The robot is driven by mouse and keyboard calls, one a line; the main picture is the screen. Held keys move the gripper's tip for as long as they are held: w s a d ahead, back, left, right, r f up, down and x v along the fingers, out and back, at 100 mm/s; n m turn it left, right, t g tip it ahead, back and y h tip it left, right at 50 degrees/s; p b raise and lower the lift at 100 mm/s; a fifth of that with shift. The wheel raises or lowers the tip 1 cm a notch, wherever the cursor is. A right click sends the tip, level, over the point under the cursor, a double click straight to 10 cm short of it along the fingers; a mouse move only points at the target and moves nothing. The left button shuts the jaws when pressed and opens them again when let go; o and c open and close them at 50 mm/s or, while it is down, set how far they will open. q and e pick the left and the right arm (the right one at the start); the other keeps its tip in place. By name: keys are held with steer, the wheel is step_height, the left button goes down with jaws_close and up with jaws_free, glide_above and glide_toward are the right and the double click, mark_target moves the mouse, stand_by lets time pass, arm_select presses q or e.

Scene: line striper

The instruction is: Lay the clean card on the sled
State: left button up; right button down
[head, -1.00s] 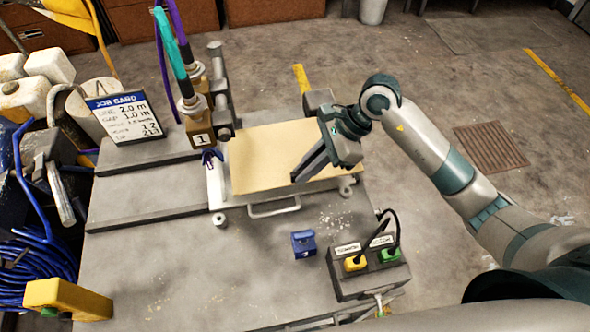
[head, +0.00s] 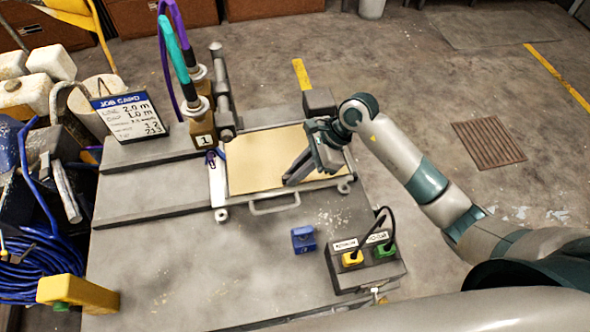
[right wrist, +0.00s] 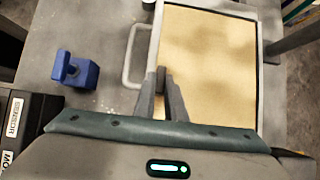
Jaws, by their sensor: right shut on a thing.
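The clean card (head: 258,160) is a plain tan sheet. It lies flat within the rim of the sled (head: 217,185), a pale metal frame with a front handle and small rollers. My right gripper (head: 288,181) is at the card's near right part and is shut on it. In the right wrist view the fingers (right wrist: 161,74) reach over the sled's near rim at the card's edge (right wrist: 205,60). Whether the card's underside fully touches the sled is hard to tell. My left gripper is not in view.
Spray heads with purple and teal hoses (head: 190,80) stand just left of the sled. A job card sign (head: 128,115) is behind left. A blue block (head: 304,239) and a switch box (head: 367,262) sit in front.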

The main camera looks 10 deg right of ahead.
steer(key=shift+f, duration=0.15)
steer(key=shift+f, duration=0.15)
steer(key=c, duration=1.8)
jaws_free()
steer(key=shift+d+r+b, duration=0.3)
steer(key=shift+r+b, duration=0.1)
steer(key=shift+r, duration=0.1)
steer(key=shift+b+v, duration=2.05)
steer(key=shift+v, duration=3.45)
